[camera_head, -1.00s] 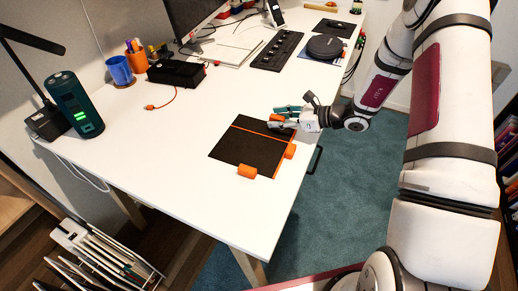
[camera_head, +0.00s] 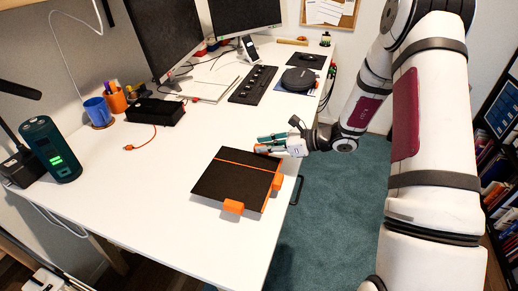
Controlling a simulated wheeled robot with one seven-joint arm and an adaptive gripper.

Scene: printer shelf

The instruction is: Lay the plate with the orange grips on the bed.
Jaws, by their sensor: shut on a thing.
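The dark plate (camera_head: 232,181) with orange grips is over the white desk near its right front edge. One orange grip (camera_head: 233,207) is at its near edge and another (camera_head: 278,182) at its right edge. An orange line crosses its far part. My gripper (camera_head: 268,146) is at the plate's far right corner, shut on an orange grip there that the fingers partly hide. I cannot tell whether the plate touches the desk or is held just above it. I do not make out a printer bed in this view.
The white desk (camera_head: 150,190) is clear left of the plate. A green-lit cylinder (camera_head: 50,148), blue cup (camera_head: 97,111), orange pen cup (camera_head: 116,101) and black box (camera_head: 156,111) stand at the left. A keyboard (camera_head: 253,85), round black device (camera_head: 299,79) and monitors (camera_head: 246,20) are farther back.

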